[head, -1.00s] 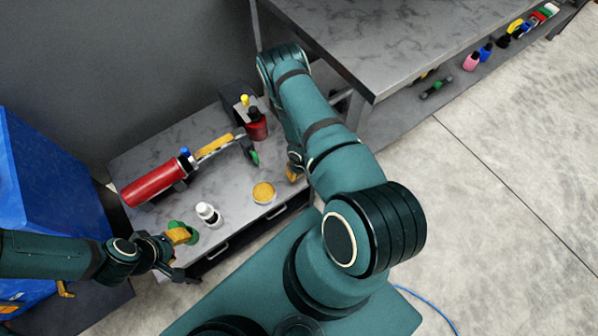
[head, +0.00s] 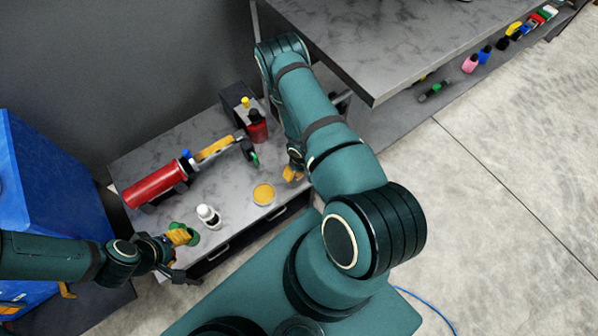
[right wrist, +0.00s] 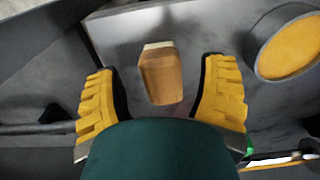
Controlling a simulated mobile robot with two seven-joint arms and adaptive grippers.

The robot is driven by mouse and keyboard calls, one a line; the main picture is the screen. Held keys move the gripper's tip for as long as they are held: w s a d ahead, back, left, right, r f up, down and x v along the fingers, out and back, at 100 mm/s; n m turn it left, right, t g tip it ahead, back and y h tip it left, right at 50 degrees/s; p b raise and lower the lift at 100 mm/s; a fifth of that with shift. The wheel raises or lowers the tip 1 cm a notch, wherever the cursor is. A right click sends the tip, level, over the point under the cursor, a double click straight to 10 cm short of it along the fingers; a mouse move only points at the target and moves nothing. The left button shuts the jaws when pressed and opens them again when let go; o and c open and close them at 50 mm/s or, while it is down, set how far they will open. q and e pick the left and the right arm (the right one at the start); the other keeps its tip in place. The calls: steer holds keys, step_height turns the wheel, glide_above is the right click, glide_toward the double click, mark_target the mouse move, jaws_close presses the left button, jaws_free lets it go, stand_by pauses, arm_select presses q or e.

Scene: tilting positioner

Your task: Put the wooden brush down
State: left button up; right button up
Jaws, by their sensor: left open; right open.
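The wooden brush (right wrist: 161,75) shows in the right wrist view as a brown block with a pale end. It stands between the yellow fingers of my right gripper (right wrist: 160,92), with a gap on both sides. The right gripper is open. In the head view my right gripper (head: 293,173) is at the right front of the low grey table (head: 228,181), partly behind my arm, and I cannot make out the brush there. My left gripper (head: 181,254) is open at the table's left front corner, close to a green object (head: 190,231).
A round tin with a yellow top (head: 263,194) stands close to the right gripper. A white bottle (head: 208,215), a red cylinder (head: 155,184), a yellow-handled tool (head: 215,148) and a dark red bottle (head: 257,127) are on the table. A higher workbench (head: 385,40) stands at the right.

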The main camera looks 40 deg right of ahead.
step_height(320, 180, up, 9)
steer(key=p, duration=0.2)
steer(key=s+a+r+y, duration=0.2)
steer(key=a+r, duration=0.7)
steer(key=a, duration=0.3)
steer(key=s+a+r+t+y, duration=0.1)
steer(key=s+a+r+y, duration=0.1)
steer(key=a+r, duration=0.7)
steer(key=a, duration=0.3)
steer(key=shift+s+a, duration=0.35)
